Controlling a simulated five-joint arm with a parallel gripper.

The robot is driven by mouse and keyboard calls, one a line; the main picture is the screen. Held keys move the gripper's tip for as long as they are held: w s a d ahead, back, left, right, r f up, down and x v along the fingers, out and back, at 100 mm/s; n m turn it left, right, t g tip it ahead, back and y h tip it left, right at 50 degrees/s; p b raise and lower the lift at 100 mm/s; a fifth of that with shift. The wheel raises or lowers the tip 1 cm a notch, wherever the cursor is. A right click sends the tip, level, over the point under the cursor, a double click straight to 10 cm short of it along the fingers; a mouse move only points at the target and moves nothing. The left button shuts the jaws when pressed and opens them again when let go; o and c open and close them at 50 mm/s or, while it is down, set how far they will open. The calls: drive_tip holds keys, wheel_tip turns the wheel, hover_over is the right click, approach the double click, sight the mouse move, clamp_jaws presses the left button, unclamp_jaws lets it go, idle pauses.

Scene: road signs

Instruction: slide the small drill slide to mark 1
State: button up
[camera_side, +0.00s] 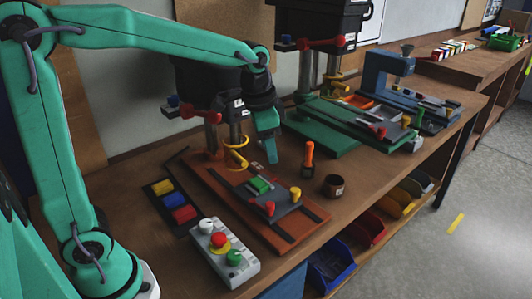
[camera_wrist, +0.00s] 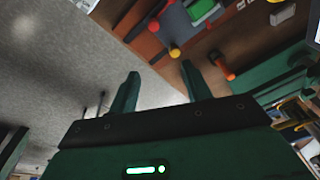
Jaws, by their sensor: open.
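The small drill's slide (camera_side: 282,207) is a dark grey plate on the orange-red base (camera_side: 213,187) of the small drill. It carries a green block (camera_side: 259,185), a red knob (camera_side: 269,208) and a yellow knob (camera_side: 295,193). In the wrist view the red knob (camera_wrist: 153,25), yellow knob (camera_wrist: 175,52) and green block (camera_wrist: 203,10) show at the top. My gripper (camera_side: 268,150) is open and empty, apparently above and behind the slide in the side view. Its two fingers (camera_wrist: 160,72) are spread in the wrist view, with nothing between them. I cannot make out mark 1.
An orange-handled tool (camera_side: 308,160) and a dark cup (camera_side: 333,186) stand right of the base. A button box (camera_side: 225,253) and a tray of coloured blocks (camera_side: 172,206) lie in front and left. A larger drill on a green base (camera_side: 322,138) stands behind.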

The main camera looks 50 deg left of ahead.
drive_tip(key=s+a+r+n+t, duration=0.1)
drive_tip(key=s+r+n+t, duration=0.1)
drive_tip(key=s, duration=0.9)
drive_tip(key=shift+a+r+n, duration=0.4)
drive_tip(key=shift+r+n, duration=0.05)
drive_tip(key=shift+n, duration=0.25)
